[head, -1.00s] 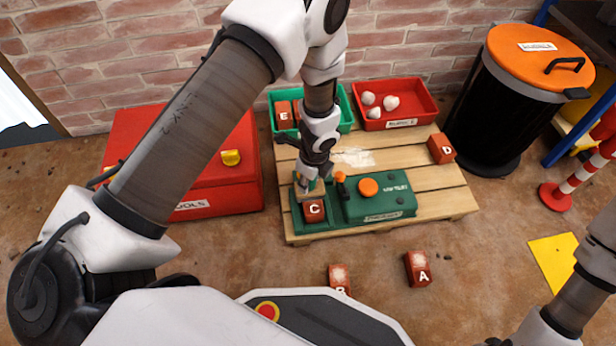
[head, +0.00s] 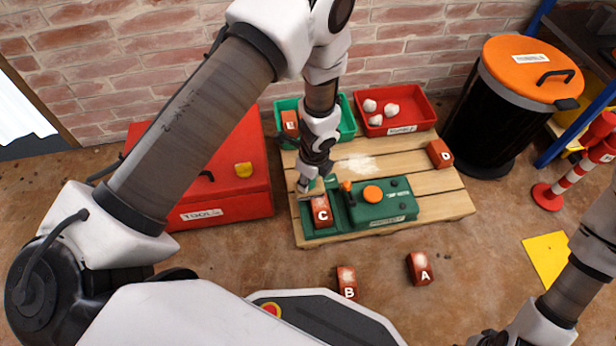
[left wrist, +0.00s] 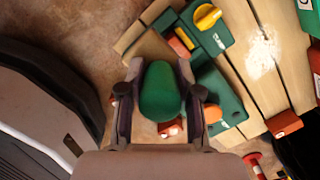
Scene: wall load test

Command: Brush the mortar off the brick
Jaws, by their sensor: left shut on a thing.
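Brick C (head: 322,213), red with a pale, dusty-looking top, lies in the green cradle of the tester (head: 388,208) on the wooden pallet. My left gripper (head: 311,180) is just behind and to the left of it, shut on a brush. In the left wrist view, the brush's green handle (left wrist: 160,92) stands between the two fingers. In the head view, only the tan brush head (head: 304,187) shows, near the back left corner of brick C. I cannot tell whether it touches the brick. My right gripper is out of view; only its arm shows at lower right.
Bricks A (head: 420,268) and B (head: 346,281) lie on the floor in front, and brick D (head: 440,153) on the pallet. A red toolbox (head: 225,195) stands left, a red rubble tray (head: 428,108) behind, and a black bin with an orange lid (head: 530,70) right.

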